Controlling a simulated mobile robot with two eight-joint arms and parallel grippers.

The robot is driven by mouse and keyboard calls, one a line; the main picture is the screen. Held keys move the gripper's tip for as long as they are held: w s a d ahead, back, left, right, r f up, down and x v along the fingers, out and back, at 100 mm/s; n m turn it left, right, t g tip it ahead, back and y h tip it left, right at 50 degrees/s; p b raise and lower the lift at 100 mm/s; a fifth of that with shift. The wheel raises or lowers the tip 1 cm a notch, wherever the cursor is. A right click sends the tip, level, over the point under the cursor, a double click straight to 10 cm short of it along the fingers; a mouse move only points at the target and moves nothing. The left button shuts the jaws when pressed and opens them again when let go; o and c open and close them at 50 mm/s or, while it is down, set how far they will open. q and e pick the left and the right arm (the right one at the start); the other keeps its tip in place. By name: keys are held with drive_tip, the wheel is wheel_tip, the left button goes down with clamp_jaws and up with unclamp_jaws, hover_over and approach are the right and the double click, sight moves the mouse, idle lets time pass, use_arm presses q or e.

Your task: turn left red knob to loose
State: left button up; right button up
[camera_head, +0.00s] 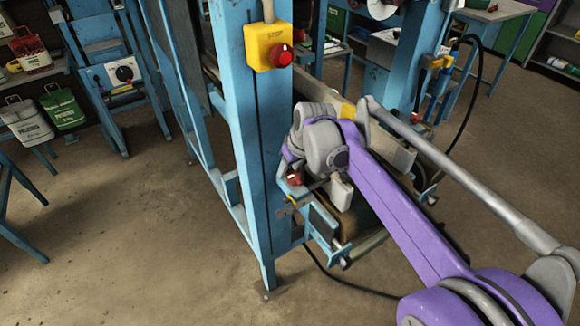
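A small red knob (294,179) sits low on the blue frame post, at the left end of the roller unit. My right arm comes in from the lower right, and my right gripper (318,180) is right beside this knob, pointing down and away. The grey wrist hides most of the fingers, so I cannot tell whether they touch the knob or how far apart they are. Another small red part (422,128) shows at the right post, partly small and unclear. My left gripper is not in view.
A yellow stop box (264,50) with a red button is on the blue post (243,120) above. A blue bracket (325,225) and a roller lie below my gripper. A black cable runs on the floor. Open floor (130,240) is at the left.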

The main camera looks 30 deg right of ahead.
sight(299, 181)
drive_tip(key=shift+r, duration=0.1)
drive_tip(key=p+v, duration=0.2)
drive_tip(key=v, duration=0.8)
drive_tip(key=shift+s+r, duration=0.2)
drive_tip(key=shift+r, duration=0.05)
drive_tip(key=s+a+f+p, duration=0.4)
drive_tip(key=s+a, duration=0.1)
drive_tip(key=s, duration=0.4)
drive_tip(key=s+a+f+m+t+p, duration=0.1)
drive_tip(key=s+a+f+p, duration=0.3)
drive_tip(key=s, duration=0.6)
drive_tip(key=shift+s+a+f+p, duration=0.3)
drive_tip(key=shift+a+f+p, duration=0.1)
drive_tip(key=shift+a+p, duration=0.35)
